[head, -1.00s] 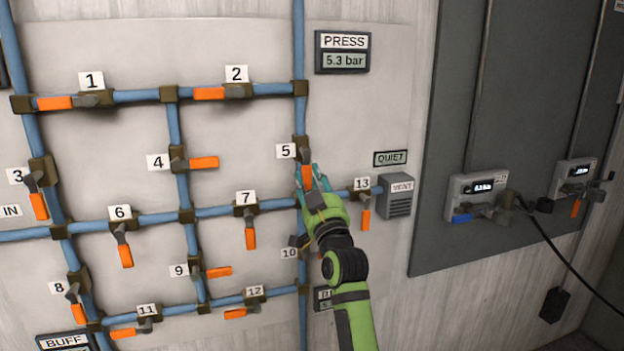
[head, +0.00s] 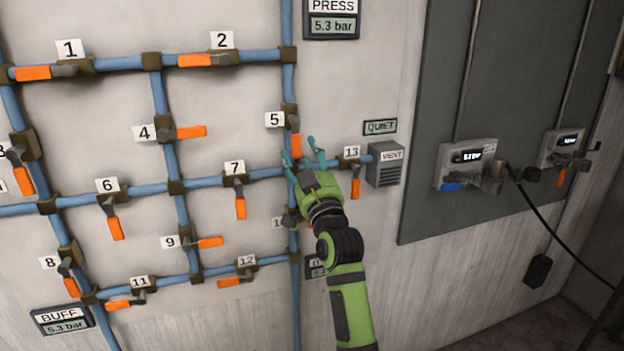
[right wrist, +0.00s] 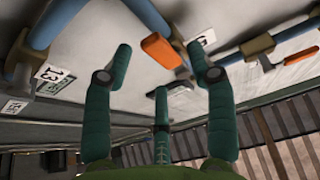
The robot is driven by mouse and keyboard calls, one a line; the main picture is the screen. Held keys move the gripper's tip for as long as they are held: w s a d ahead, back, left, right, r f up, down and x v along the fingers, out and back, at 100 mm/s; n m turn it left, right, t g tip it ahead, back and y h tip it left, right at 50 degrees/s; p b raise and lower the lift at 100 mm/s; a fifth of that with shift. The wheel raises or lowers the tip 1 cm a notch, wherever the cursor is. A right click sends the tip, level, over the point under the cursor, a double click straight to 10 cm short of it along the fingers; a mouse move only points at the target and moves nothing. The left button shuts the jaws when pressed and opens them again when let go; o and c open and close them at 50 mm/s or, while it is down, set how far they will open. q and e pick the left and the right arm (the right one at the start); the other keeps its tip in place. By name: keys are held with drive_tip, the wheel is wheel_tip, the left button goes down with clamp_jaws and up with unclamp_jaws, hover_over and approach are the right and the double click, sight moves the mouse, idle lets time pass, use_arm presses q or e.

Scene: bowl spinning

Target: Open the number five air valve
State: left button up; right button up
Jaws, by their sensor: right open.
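Valve five (head: 290,116) is on the vertical blue pipe, right of its "5" label (head: 274,120). Its orange handle (head: 296,145) hangs down, roughly along the pipe. My right gripper (head: 303,155) is open at the lower end of this handle, teal fingers spread to either side. In the right wrist view the orange handle (right wrist: 160,50) lies between the spread fingertips, with no finger seen closed on it. The "5" label (right wrist: 204,40) shows partly behind a finger. My left gripper is not in view.
Valve 13 (head: 349,165) with its hanging orange handle (head: 355,188) and the grey vent box (head: 386,164) are close on the right. Valve 7 (head: 236,181) is to the left. The number 10 label is partly hidden by my gripper. The pressure display (head: 332,26) reads 5.3 bar.

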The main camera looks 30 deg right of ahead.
drive_tip(key=v, duration=0.9)
drive_tip(key=shift+s, duration=0.2)
drive_tip(key=shift+f, duration=0.1)
